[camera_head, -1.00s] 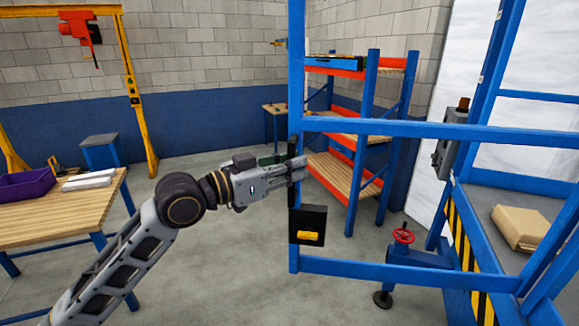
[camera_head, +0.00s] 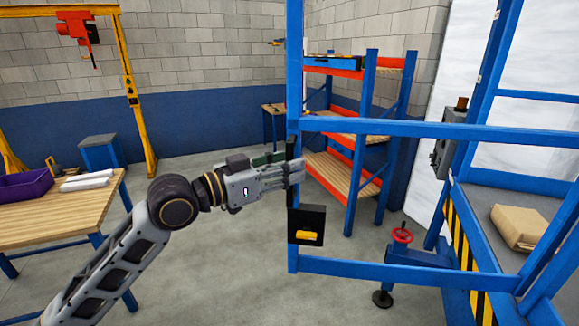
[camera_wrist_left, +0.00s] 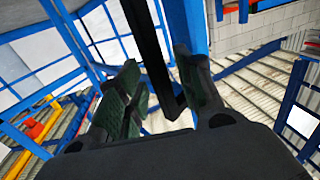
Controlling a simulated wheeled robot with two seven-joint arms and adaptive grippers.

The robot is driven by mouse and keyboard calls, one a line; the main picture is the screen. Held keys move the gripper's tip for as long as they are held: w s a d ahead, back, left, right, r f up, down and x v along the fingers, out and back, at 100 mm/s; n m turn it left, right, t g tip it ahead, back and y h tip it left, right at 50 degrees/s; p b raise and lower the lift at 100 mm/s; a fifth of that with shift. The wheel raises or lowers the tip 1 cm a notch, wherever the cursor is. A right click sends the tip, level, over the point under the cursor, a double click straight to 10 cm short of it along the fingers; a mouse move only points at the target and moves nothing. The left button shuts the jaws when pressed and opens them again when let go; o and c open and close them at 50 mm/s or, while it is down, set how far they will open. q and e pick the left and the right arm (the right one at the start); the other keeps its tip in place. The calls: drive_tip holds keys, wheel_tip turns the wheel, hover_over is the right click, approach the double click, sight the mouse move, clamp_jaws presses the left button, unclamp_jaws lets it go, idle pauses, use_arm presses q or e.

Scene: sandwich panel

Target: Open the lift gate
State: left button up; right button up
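The lift gate (camera_head: 400,128) is a blue tubular frame, and its left post stands upright at the picture's middle. A black vertical handle bar (camera_wrist_left: 145,45) runs along this post. A black latch box (camera_head: 308,218) with a yellow lever (camera_head: 307,236) sits on the post below my gripper. My left gripper (camera_head: 297,172) is at the post, above the latch box. In the wrist view my left gripper (camera_wrist_left: 158,88) has its green-padded fingers apart, with the black bar between them and gaps showing. My right gripper is out of view.
A cardboard parcel (camera_head: 520,228) lies on the platform right of the gate. A red handwheel (camera_head: 402,235) stands below. A shelf rack (camera_head: 345,170) is behind the gate. A wooden table (camera_head: 60,215) with a purple bin (camera_head: 25,185) is at left. Floor between is clear.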

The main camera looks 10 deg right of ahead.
use_arm(q)
drive_tip(key=v, duration=1.1)
idle(0.5)
drive_tip(key=shift+r, duration=0.15)
